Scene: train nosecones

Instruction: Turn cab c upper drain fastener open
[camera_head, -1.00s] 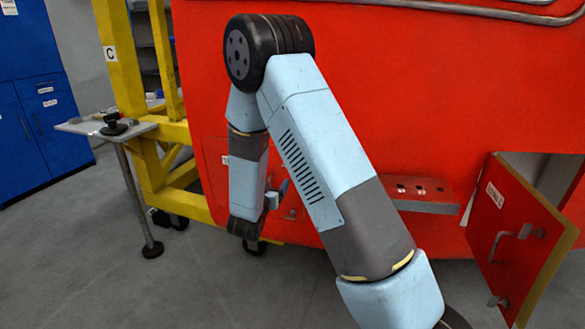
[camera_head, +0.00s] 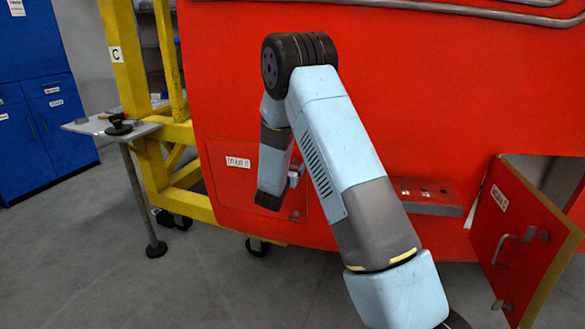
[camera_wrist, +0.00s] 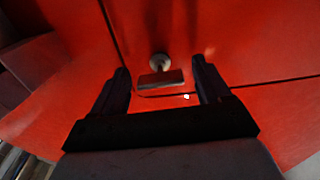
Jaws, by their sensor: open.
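In the wrist view a metal fastener (camera_wrist: 160,66) with a round base and a short flat crossbar sits on the red panel, near dark panel seams. My gripper (camera_wrist: 160,70) is open, one finger on each side of the fastener, with visible gaps. I cannot tell how far its tips are from the panel. In the head view a red hatch (camera_head: 225,187) with a white label (camera_head: 238,162) is on the red cab, low and left. My forearm covers its middle, and the fastener at the gripper is not clearly seen there. A small round fitting (camera_head: 294,214) shows near its lower right.
An open red door (camera_head: 505,240) with a handle juts out at right. A red step (camera_head: 425,195) sticks out beside it. The yellow frame (camera_head: 150,160) marked C and a small side table (camera_head: 125,133) stand left. Grey floor is free in front.

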